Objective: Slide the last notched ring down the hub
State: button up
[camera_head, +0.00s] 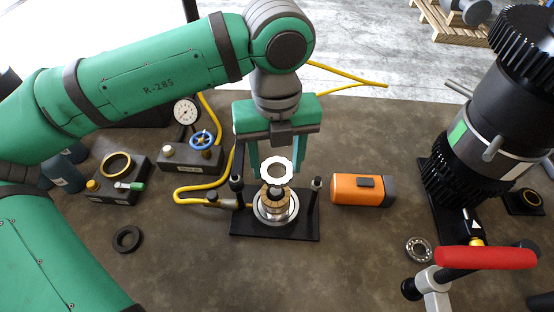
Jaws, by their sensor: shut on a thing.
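My gripper (277,158) hangs over the middle of the table with its two teal fingers pointing down. Its fingers are shut on a white notched ring (265,171), which is a thin ring with a scalloped outer edge and an open centre. The ring is just above the hub (275,205), a stack of tan and silver rings with a dark top. The hub stands upright on a black base plate (244,226). From this angle I cannot tell whether the ring is around the hub's top or clear of it.
Dark posts stand on the base plate on both sides of the hub, with a yellow hose (190,198) at left. An orange box (357,189) lies at right. The front middle table is clear.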

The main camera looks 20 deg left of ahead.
aim_at(276, 190)
jog(key=shift+s+a+f, duration=0.2)
jog(key=shift+a+f, duration=0.05)
jog(key=shift+f, duration=0.1)
jog(key=shift+d+f, duration=0.25)
jog(key=shift+f, duration=2.6)
jog(key=shift+a, duration=0.1)
jog(key=o, duration=1.3)
jog(key=shift+o, duration=0.2)
